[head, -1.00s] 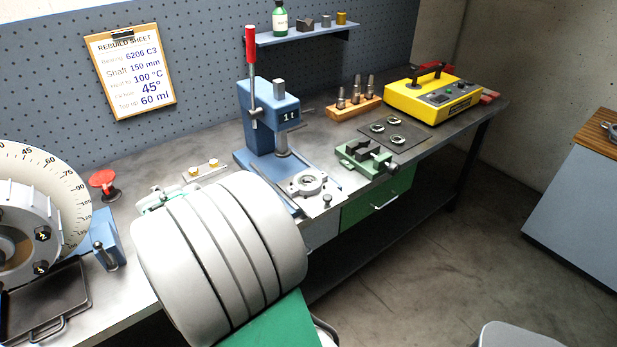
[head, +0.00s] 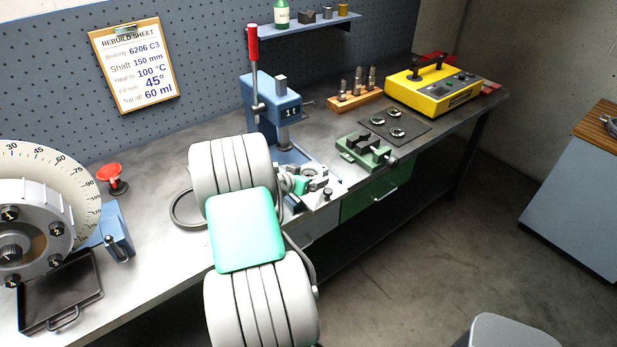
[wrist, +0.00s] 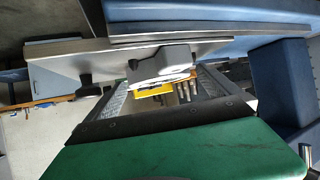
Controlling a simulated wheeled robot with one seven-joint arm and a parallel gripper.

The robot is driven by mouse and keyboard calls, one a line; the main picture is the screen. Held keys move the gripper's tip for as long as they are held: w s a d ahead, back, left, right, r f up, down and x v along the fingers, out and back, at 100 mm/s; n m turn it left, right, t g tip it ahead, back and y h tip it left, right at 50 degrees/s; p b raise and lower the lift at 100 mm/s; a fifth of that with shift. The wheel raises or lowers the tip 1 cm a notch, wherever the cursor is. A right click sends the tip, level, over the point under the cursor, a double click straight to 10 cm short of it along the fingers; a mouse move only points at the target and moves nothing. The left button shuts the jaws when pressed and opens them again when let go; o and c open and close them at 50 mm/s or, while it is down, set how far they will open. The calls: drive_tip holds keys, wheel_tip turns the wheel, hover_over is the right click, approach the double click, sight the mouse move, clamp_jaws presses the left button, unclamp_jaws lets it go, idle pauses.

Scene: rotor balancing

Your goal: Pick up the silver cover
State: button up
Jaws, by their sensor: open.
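The silver cover (head: 318,176), a pale flanged round piece, sits on the light plate at the foot of the blue press in the head view. In the wrist view it shows as a pale block (wrist: 160,68) against the plate, seen upside down. My gripper (head: 302,183) is at the cover's left side in the head view, partly hidden by my arm. In the wrist view my open jaws (wrist: 172,90) face the cover, with nothing held between them. Whether a finger touches the cover cannot be told.
The blue press (head: 268,105) with its red-tipped lever stands close behind my gripper. A green vise (head: 365,150) is to the right, and a yellow unit (head: 440,88) further back.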

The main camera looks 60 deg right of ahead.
drive_tip(key=c, duration=1.8)
drive_tip(key=shift+r, duration=0.15)
drive_tip(key=shift+c, duration=0.4)
drive_tip(key=shift+r, duration=0.1)
